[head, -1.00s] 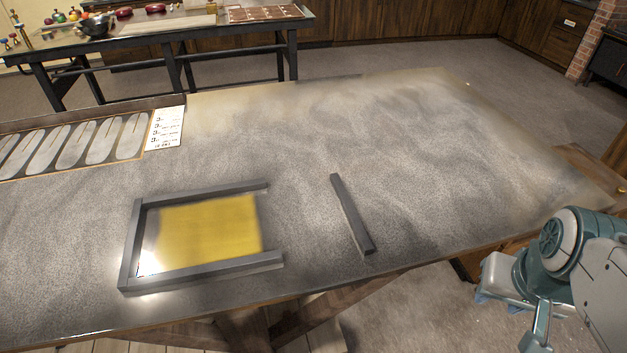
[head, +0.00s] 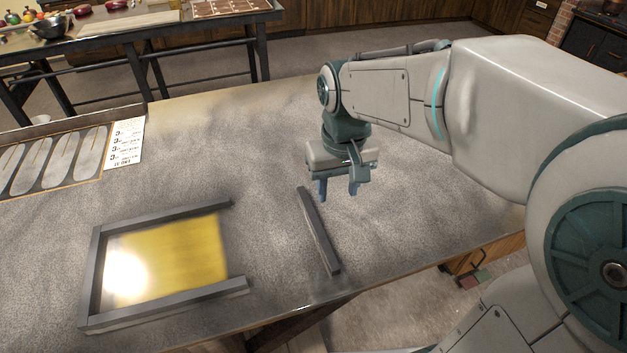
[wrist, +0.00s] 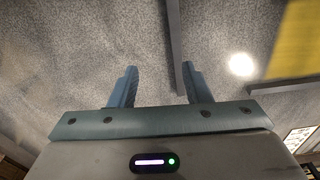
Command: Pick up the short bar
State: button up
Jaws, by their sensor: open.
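The short bar (head: 319,232) is a dark grey strip lying flat on the table, apart from the open right side of a three-sided frame. My gripper (head: 338,192) is open and empty, pointing down above the table near the bar's far end. In the wrist view its two blue-grey fingers (wrist: 158,86) are spread apart.
A three-sided dark frame (head: 95,270) around a glossy yellow sheet (head: 185,255) lies left of the bar. A panel with light oval shapes (head: 50,160) and a white printed card (head: 126,142) are at the far left. The table between frame and bar is clear.

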aim_at(317, 225)
jog(key=w+a, duration=0.2)
jog(key=a, duration=0.2)
jog(key=shift+n+g, duration=0.4)
jog(key=f+p, duration=0.1)
jog(key=f, duration=0.5)
jog(key=f+p, duration=0.1)
jog(key=f, duration=0.6)
jog(key=shift+w+d+f, duration=0.2)
jog(key=shift+r, duration=0.1)
grip_shut()
